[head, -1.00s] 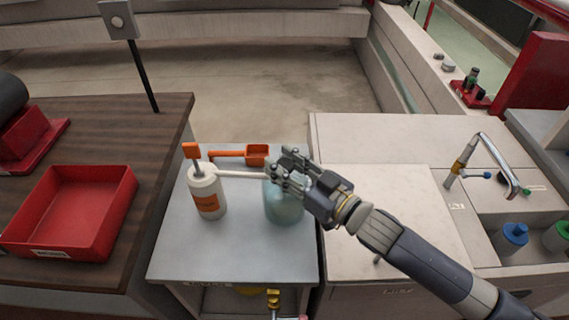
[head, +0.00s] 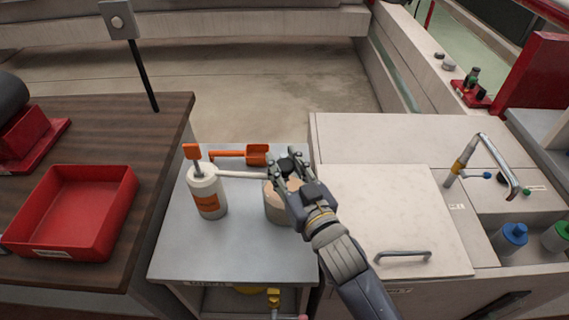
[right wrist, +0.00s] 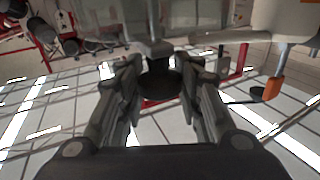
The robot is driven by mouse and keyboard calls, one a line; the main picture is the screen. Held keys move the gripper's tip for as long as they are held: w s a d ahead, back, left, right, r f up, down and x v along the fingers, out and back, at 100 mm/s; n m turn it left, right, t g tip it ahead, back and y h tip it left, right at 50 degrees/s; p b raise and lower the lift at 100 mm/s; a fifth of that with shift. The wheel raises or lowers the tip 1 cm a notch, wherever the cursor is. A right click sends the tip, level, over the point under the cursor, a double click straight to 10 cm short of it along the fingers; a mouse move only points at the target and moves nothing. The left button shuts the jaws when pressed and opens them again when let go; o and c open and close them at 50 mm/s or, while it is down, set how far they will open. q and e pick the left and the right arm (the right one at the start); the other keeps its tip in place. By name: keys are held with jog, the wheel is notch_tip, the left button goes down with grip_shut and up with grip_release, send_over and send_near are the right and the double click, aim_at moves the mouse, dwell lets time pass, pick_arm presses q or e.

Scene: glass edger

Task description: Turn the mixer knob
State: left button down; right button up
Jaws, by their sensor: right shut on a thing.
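A jar (head: 277,208) stands on the grey stand beside the dispenser bottle; its body looks beige-brown. A dark knob (head: 292,164) shows above it, between the fingers of my right gripper (head: 288,168). In the right wrist view, my right gripper (right wrist: 160,88) has its two fingers on either side of a dark round piece (right wrist: 160,82), which looks like the same knob. The gripper is shut on it. The fingers and wrist hide part of the jar and its top. My left gripper is not in view.
A white bottle (head: 208,190) with an orange lever and label has a white spout reaching toward the jar. An orange scoop (head: 257,154) lies behind on the grey stand (head: 230,255). A red tray (head: 75,205) sits left; a tap (head: 495,155) and sink are right.

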dwell(0.3)
jog(key=o, duration=1.1)
jog(key=shift+s, duration=0.15)
jog(key=v, duration=1.2)
